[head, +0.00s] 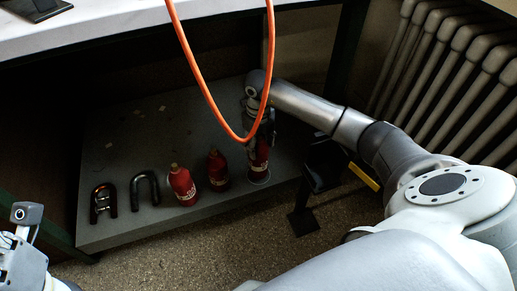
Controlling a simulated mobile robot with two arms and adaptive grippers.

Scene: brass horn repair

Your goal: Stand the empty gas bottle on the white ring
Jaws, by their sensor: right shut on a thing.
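A red gas bottle (258,155) is upright in my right gripper (257,139), which is shut on its upper part. A white ring (259,179) lies on the low grey shelf (130,160), directly below the held bottle. The bottle's base is at or just over the ring; I cannot tell whether they touch. The gripper and an orange hose hide part of the bottle's top. My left gripper (27,214) is only partly in view at the lower left, far from the bottle; its jaws are not clear.
Two other red bottles (182,185) (217,168) stand left of the held one. Two dark U-shaped pieces (145,186) (103,199) are farther left. The orange hose (196,90) hangs in front. A black stand (322,165) is right of the shelf, and a radiator (455,60) behind it.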

